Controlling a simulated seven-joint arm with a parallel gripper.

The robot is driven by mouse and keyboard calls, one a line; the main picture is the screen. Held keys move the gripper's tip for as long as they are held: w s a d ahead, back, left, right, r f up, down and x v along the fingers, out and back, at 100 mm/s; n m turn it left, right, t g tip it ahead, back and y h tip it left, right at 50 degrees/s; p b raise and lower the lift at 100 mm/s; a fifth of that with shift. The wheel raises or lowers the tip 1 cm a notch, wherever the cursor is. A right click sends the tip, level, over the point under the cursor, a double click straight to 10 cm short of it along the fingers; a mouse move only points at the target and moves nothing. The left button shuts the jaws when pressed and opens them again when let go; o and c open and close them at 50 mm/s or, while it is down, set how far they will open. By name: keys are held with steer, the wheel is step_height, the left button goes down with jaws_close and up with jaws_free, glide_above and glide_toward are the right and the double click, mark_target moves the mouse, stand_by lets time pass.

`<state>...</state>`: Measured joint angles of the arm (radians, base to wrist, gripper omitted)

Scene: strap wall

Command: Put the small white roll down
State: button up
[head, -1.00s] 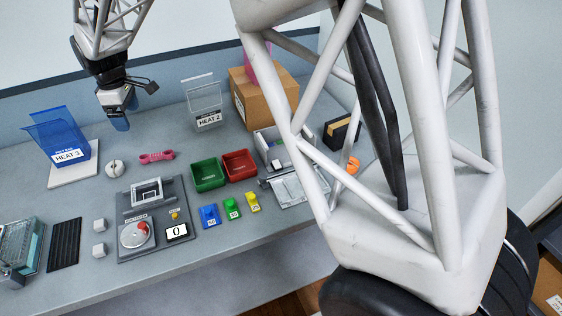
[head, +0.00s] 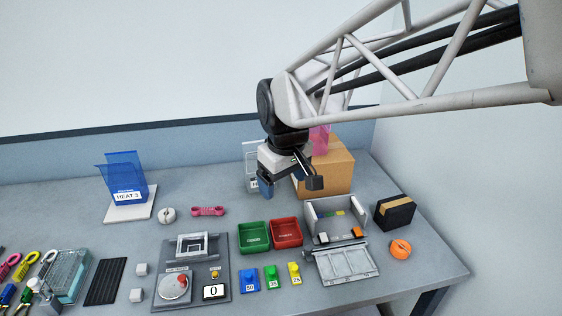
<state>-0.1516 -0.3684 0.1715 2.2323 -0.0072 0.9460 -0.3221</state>
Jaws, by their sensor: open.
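The small white roll (head: 167,215) lies on the grey table in the head view, between the blue HEAT stand and the pink spool-like piece. Nothing touches it. My gripper (head: 290,186) is well to its right and raised above the table, in front of the cardboard box and behind the green and red trays. Its two fingers are spread apart, and I see nothing between them.
The blue stand (head: 123,180) on its white base, the pink piece (head: 208,211), and the green (head: 254,237) and red (head: 286,232) trays are near. A cardboard box (head: 340,172), open grey case (head: 345,262) and orange roll (head: 400,250) stand right. Table behind the green tray is bare.

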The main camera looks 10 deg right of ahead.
steer(key=s+d+f+m, duration=0.1)
steer(key=s+d+m, duration=0.1)
steer(key=s, duration=0.6)
steer(key=s+d+f+m, duration=0.2)
steer(key=s+d, duration=0.3)
steer(key=s, duration=0.3)
steer(key=shift+s+d+m+t, duration=0.2)
steer(key=shift+s+m+t, duration=0.2)
steer(key=shift+m, duration=0.4)
